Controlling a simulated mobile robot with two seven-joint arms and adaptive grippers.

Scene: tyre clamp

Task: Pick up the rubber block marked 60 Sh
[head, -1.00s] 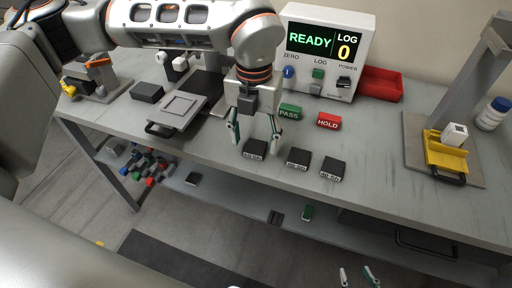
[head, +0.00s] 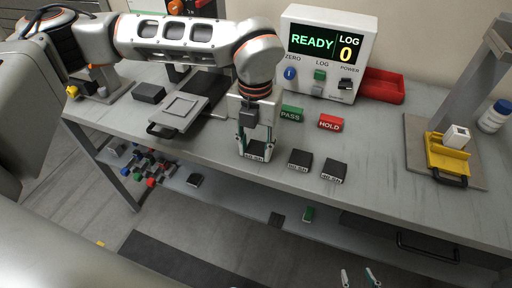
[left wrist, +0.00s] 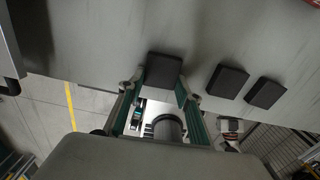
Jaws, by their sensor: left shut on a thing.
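Three dark rubber blocks with small white labels lie in a row near the table's front edge: a left block (head: 254,147), a middle block (head: 300,158) and a right block (head: 333,168). The labels are too small to read surely. My left gripper (head: 254,155) points down, shut on the left block, one finger on each side. The left wrist view shows this block (left wrist: 164,67) between the fingertips, the other two apart from it on the right. I cannot tell whether the block is lifted. My right gripper (head: 358,277) shows only its two fingertips, apart and empty, at the bottom edge.
Behind the blocks stand a green PASS marker (head: 291,114), a red HOLD marker (head: 331,122) and a white instrument (head: 325,55) reading READY, LOG 0. A red bin (head: 381,86) is beside it. A yellow fixture (head: 447,154) stands right. The table (head: 385,180) right of the blocks is clear.

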